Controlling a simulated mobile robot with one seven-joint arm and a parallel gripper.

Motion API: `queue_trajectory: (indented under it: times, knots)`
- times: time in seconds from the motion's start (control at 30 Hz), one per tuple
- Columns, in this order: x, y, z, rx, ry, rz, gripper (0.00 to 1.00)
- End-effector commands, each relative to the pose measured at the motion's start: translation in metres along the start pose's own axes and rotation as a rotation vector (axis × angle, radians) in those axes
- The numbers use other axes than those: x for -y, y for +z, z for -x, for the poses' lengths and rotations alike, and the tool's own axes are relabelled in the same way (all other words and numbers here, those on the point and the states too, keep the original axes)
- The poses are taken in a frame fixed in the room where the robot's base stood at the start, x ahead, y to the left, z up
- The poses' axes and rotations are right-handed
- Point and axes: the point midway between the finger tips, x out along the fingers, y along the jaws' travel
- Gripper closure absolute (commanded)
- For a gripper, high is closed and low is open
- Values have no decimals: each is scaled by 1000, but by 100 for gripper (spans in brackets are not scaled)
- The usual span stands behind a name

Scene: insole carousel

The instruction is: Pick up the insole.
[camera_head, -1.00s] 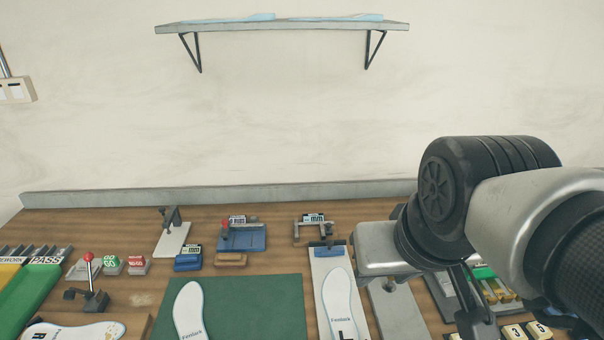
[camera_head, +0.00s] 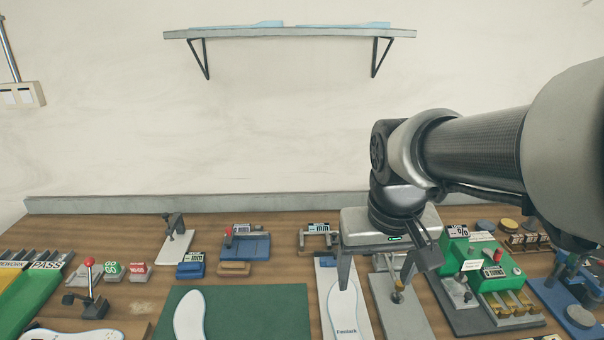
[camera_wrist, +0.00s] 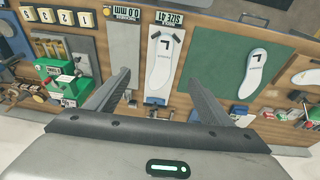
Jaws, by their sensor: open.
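One white insole (camera_head: 190,314) lies on the green mat (camera_head: 262,312); it also shows in the wrist view (camera_wrist: 246,72). A second white insole (camera_head: 344,308) lies on a narrow white board (camera_head: 323,275) marked "SIZE 41" in the wrist view, where that insole (camera_wrist: 159,62) lies between my fingers. A third insole (camera_head: 88,336) is partly cut off at the lower left. My gripper (camera_head: 376,282) is open and empty, above the bench. In the head view its left finger overlaps the top of the second insole. I cannot tell how high it is.
A grey plate (camera_head: 395,312) with a small post lies right of the white board. A green counter machine (camera_head: 490,272) stands further right. Small gauges and blocks line the back. A red-knobbed lever (camera_head: 89,285) stands at the left. A shelf (camera_head: 290,32) hangs above.

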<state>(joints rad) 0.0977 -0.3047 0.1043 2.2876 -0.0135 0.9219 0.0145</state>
Motion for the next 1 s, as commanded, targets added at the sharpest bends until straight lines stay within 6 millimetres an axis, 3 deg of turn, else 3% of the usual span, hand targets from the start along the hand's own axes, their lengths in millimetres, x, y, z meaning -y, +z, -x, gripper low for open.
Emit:
queue_trajectory:
  times: [0.03,0.2,0.3,0.47,1.0]
  knots:
    - [0,-7,-29,56,-3,0,25]
    - [4,-25,-85,174,-22,1,25]
    - [6,-31,-105,213,-33,1,25]
    - [7,-32,-121,238,-41,0,25]
    - [12,-7,-222,240,-41,1,25]
